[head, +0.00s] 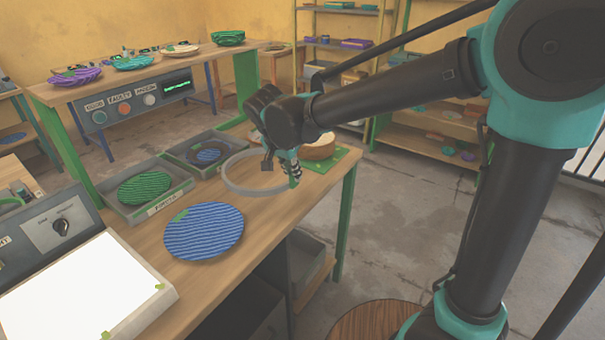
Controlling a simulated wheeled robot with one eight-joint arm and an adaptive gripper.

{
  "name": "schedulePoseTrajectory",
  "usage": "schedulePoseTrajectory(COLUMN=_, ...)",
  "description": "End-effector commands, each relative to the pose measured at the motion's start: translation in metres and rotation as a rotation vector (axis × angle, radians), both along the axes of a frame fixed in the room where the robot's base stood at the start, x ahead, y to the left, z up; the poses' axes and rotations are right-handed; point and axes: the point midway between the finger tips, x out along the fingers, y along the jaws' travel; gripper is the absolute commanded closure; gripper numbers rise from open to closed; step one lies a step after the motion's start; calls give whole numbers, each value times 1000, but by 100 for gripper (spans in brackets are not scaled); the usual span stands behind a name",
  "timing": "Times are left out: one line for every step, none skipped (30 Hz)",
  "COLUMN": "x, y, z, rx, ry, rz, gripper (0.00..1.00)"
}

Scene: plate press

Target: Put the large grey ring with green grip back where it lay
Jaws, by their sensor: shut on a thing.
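The large grey ring (229,179) is at the right part of the wooden bench, beside the grey trays. My gripper (293,181) is shut on its right side. The green grip is hard to tell apart from my teal and black fingers, which cover that part. The ring looks roughly level. I cannot tell whether it touches the bench top or hangs just above it.
A blue ribbed plate (204,232) lies in front of the ring. A tray (187,183) holds a green plate (144,187); another tray holds a dark blue plate (208,156). A round brown-sided thing (321,152) stands behind my gripper. A white lit panel (75,290) is front left.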

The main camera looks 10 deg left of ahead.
Motion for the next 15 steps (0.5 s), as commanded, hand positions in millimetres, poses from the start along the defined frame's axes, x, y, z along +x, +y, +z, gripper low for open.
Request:
schedulePoseTrajectory(x=6, y=-2, z=-3, rx=1, ry=0, rz=-3, gripper=100)
schedulePoseTrajectory(x=8, y=-3, z=-4, rx=1, ry=0, rz=-2, gripper=100)
schedulePoseTrajectory(x=10, y=-4, z=-5, rx=0, ry=0, rz=-1, gripper=100)
schedulePoseTrajectory(x=11, y=-4, z=-6, rx=0, ry=0, rz=0, gripper=100)
schedulePoseTrajectory(x=12, y=-5, z=-7, rx=0, ry=0, rz=0, gripper=100)
schedulePoseTrajectory(x=13, y=-5, z=-7, rx=0, ry=0, rz=0, gripper=100)
schedulePoseTrajectory(x=15, y=-6, z=-8, rx=0, ry=0, rz=-1, gripper=100)
schedulePoseTrajectory(x=17, y=-7, z=-10, rx=0, ry=0, rz=-1, gripper=100)
schedulePoseTrajectory(x=21, y=-8, z=-12, rx=0, ry=0, rz=-2, gripper=100)
schedulePoseTrajectory(x=24, y=-10, z=-14, rx=0, ry=0, rz=-2, gripper=100)
schedulePoseTrajectory(x=28, y=-11, z=-16, rx=0, ry=0, rz=-2, gripper=100)
schedulePoseTrajectory(x=34, y=-14, z=-19, rx=0, ry=0, rz=-3, gripper=100)
schedulePoseTrajectory(x=38, y=-15, z=-21, rx=1, ry=0, rz=-4, gripper=100)
schedulePoseTrajectory(x=41, y=-16, z=-25, rx=0, ry=0, rz=-3, gripper=100)
schedulePoseTrajectory(x=44, y=-17, z=-29, rx=0, ry=0, rz=-1, gripper=100)
